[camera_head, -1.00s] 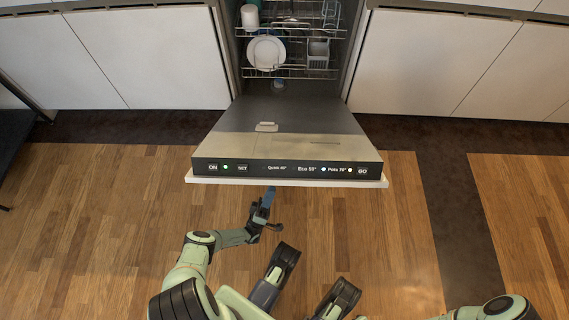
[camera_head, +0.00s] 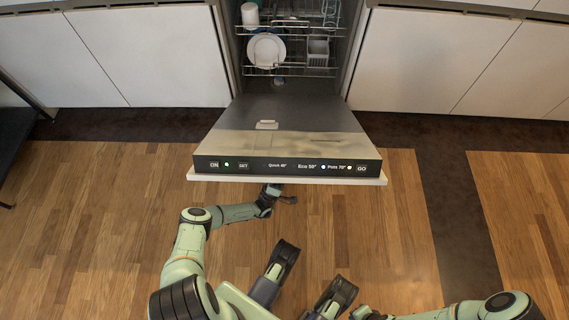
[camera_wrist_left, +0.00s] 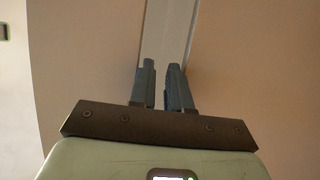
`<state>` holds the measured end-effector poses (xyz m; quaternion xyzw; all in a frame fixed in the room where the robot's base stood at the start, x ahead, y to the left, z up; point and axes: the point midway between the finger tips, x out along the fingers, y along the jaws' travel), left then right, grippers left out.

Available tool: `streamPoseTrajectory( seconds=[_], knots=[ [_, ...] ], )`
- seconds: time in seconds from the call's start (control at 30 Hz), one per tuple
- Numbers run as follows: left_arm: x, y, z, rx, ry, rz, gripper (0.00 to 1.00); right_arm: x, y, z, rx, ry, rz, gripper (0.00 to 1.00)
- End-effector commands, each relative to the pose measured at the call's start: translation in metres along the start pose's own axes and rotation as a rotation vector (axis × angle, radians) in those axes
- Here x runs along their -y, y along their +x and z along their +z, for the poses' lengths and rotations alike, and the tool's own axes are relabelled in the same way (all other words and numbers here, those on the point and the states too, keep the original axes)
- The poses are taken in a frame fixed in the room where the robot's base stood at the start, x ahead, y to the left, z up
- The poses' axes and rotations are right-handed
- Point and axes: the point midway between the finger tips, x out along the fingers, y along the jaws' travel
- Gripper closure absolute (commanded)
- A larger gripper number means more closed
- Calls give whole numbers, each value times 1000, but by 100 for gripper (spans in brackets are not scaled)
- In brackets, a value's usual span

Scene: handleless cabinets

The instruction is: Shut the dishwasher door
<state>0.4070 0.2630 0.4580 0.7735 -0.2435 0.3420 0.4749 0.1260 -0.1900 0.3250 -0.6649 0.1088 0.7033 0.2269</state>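The dishwasher door (camera_head: 292,143) hangs open in the head view, folded down toward me, with its dark control strip (camera_head: 287,167) and pale front edge nearest. Behind it, the dishwasher's racks (camera_head: 290,70) hold a white plate (camera_head: 267,50) and a white cup (camera_head: 250,14).
White cabinets stand left (camera_head: 150,58) and right (camera_head: 440,62) of the dishwasher. A dark piece of furniture (camera_head: 15,140) is at the far left. The wooden floor (camera_head: 90,220) is clear on both sides.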

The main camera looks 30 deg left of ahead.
Motion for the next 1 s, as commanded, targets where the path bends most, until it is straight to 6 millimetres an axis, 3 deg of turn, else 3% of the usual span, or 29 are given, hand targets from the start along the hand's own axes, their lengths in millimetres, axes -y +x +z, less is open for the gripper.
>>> streamPoseTrajectory(
  seconds=[0.07, 0.1, 0.13, 1.0],
  knots=[
    [0, 0, 0, 0, 0, 0, 86, 0, 0, 0, 0, 0, 0, 100],
    [0, 0, 0, 0, 0, 0, 99, 0, 0, 0, 0, 0, 0, 100],
    [0, 0, 0, 0, 0, 0, 100, 0, 0, 0, 0, 0, 0, 100],
    [0, -1, 0, 0, -1, 0, 100, 0, 0, 0, 0, 0, 0, 100]
  ],
)
